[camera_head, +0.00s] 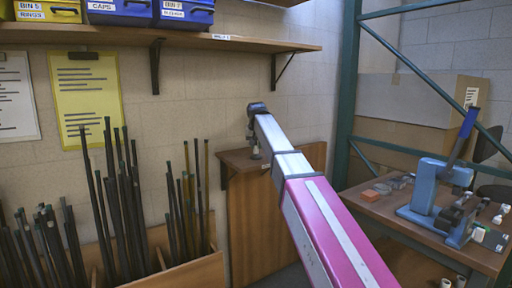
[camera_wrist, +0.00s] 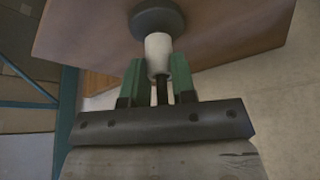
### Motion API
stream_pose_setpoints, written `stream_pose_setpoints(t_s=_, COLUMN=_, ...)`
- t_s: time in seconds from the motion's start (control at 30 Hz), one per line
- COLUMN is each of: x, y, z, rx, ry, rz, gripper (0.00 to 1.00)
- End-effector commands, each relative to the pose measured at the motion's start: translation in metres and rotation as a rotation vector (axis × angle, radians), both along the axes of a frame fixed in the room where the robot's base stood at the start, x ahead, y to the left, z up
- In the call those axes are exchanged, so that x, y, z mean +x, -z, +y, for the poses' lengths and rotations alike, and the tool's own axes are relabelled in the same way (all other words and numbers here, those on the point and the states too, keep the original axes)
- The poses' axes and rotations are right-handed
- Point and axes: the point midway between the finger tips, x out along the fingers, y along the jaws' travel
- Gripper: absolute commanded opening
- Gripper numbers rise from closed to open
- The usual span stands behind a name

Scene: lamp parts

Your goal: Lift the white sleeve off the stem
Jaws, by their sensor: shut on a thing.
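In the wrist view, the white sleeve (camera_wrist: 158,45) is around the dark stem (camera_wrist: 162,92), whose bare end sticks out of the sleeve on my gripper's side. The stem's dark round base (camera_wrist: 157,17) is at the sleeve's other end; I cannot tell whether sleeve and base touch. My gripper (camera_wrist: 158,72) is shut on the sleeve, with one green finger on each side of it. In the head view, my arm reaches to a small wooden wall table, and the sleeve is too small there to make out clearly.
The small wall table (camera_head: 238,158) has a brown top. Bins of dark rods (camera_head: 115,200) stand at left. A shelf (camera_head: 150,37) with labelled boxes is above.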

Motion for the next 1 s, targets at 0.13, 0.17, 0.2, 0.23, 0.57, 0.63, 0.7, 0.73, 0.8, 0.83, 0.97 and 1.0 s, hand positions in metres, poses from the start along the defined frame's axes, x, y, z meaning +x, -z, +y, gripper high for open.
stream_pose_setpoints(t_s=0.13, x=0.0, y=-0.003, z=0.0, rx=0.0, ry=0.0, rz=0.0, gripper=0.0)
stream_pose_setpoints(t_s=0.17, x=0.0, y=-0.003, z=0.0, rx=0.0, ry=0.0, rz=0.0, gripper=0.0)
stream_pose_setpoints(t_s=0.2, x=0.0, y=-0.003, z=0.0, rx=0.0, ry=0.0, rz=0.0, gripper=0.0)
stream_pose_setpoints(t_s=0.23, x=0.0, y=-0.003, z=0.0, rx=0.0, ry=0.0, rz=0.0, gripper=0.0)
stream_pose_setpoints(t_s=0.57, x=0.0, y=-0.006, z=0.0, rx=0.0, ry=0.0, rz=0.0, gripper=0.0)
stream_pose_setpoints(t_s=0.63, x=0.0, y=-0.01, z=0.0, rx=0.0, ry=0.0, rz=-0.001, gripper=0.0)
stream_pose_setpoints(t_s=0.7, x=0.0, y=-0.013, z=0.0, rx=0.0, ry=0.0, rz=-0.001, gripper=0.0)
stream_pose_setpoints(t_s=0.73, x=0.0, y=-0.015, z=0.0, rx=0.0, ry=0.0, rz=0.0, gripper=0.0)
stream_pose_setpoints(t_s=0.8, x=0.0, y=-0.018, z=0.0, rx=0.0, ry=0.0, rz=0.0, gripper=0.0)
stream_pose_setpoints(t_s=0.83, x=0.0, y=-0.019, z=0.0, rx=0.0, ry=0.0, rz=0.0, gripper=0.0)
stream_pose_setpoints(t_s=0.97, x=0.0, y=-0.026, z=0.0, rx=0.0, ry=0.0, rz=0.001, gripper=0.0)
stream_pose_setpoints(t_s=1.0, x=0.0, y=-0.028, z=0.0, rx=0.0, ry=0.0, rz=0.0, gripper=0.0)
